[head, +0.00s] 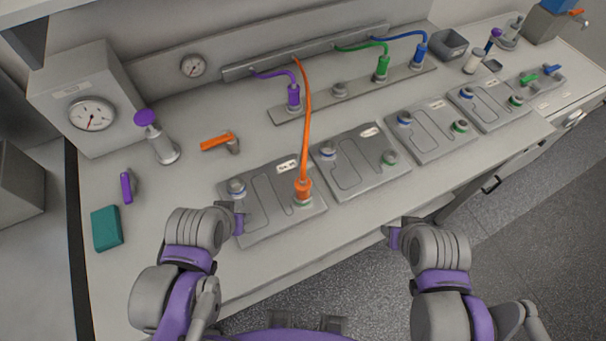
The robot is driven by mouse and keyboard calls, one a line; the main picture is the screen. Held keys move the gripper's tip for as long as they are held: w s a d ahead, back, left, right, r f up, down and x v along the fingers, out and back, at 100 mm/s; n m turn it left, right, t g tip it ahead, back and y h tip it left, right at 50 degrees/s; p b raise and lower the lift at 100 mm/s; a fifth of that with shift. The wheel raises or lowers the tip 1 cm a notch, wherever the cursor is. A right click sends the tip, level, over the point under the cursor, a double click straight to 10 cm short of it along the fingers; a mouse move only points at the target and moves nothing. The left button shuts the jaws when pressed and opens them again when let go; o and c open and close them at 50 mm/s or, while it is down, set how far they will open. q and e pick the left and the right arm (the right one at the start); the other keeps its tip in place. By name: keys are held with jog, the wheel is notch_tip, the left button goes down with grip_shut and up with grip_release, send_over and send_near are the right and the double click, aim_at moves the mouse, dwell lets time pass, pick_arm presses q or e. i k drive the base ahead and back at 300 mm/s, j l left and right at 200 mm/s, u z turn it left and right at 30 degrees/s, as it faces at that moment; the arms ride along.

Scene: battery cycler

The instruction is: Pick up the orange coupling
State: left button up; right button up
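The orange coupling (303,188) is at the lower end of an orange hose (308,120). It sits upright on the green-ringed right port of the nearest left grey plate (265,222).
Purple (293,94), green (382,67) and blue (420,52) couplings stand on the rear strip (355,93). An orange-handled valve (217,143), purple-knobbed post (160,140) and teal block (106,228) are at left. More plates (360,160) line the right. Bare bench lies in front.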

aim_at(302, 188)
jog(key=l+u, duration=0.3)
jog(key=l, duration=0.5)
jog(key=k+l+u, duration=0.1)
jog(key=l+u, duration=0.2)
jog(key=l, duration=0.5)
